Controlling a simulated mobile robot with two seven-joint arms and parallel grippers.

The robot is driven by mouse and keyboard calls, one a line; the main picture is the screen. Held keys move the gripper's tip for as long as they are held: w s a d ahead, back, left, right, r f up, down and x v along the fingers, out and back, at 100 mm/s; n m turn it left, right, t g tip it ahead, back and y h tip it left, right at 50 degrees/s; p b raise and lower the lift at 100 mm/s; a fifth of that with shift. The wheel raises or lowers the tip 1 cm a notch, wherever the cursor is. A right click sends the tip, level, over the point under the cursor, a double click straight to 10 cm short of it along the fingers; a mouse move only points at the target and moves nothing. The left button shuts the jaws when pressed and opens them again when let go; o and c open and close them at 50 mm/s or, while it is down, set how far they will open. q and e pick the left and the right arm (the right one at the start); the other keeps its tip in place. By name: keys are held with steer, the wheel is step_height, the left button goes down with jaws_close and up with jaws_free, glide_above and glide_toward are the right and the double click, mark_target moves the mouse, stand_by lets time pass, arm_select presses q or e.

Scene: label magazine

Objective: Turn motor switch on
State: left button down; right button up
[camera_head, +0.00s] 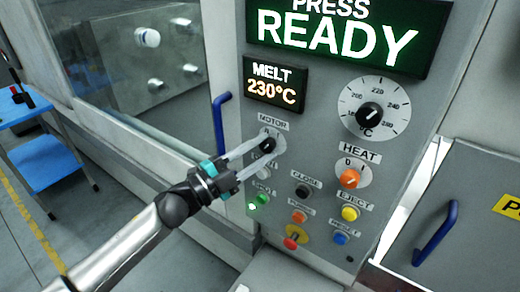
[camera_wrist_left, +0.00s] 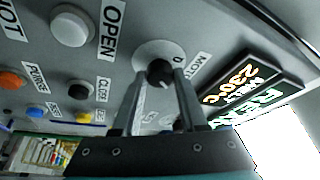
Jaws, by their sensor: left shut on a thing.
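The motor switch is a black knob (camera_head: 268,145) on a pale round plate under the MOTOR label, on the grey control panel (camera_head: 320,130). It also shows in the left wrist view (camera_wrist_left: 159,72), between my fingertips. My left gripper (camera_head: 262,147) reaches in from the left and its two fingers are closed on the knob. In the left wrist view the left gripper (camera_wrist_left: 161,78) covers part of the plate, and the knob's exact pointing direction is hard to tell. My right gripper is not in view.
Close by are the orange HEAT knob (camera_head: 349,179), black CLOSE button (camera_head: 303,192), lit green button (camera_head: 263,198), yellow EJECT button (camera_head: 350,213) and red emergency button (camera_head: 290,243). A blue handle (camera_head: 221,110) stands left of the panel. The display (camera_head: 340,35) reads PRESS READY.

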arm_select(q)
steer(key=shift+c, duration=2.2)
jaws_free()
steer(key=b+v, duration=0.3)
steer(key=v, duration=1.2)
steer(key=shift+b, duration=0.4)
steer(key=shift+a, duration=0.15)
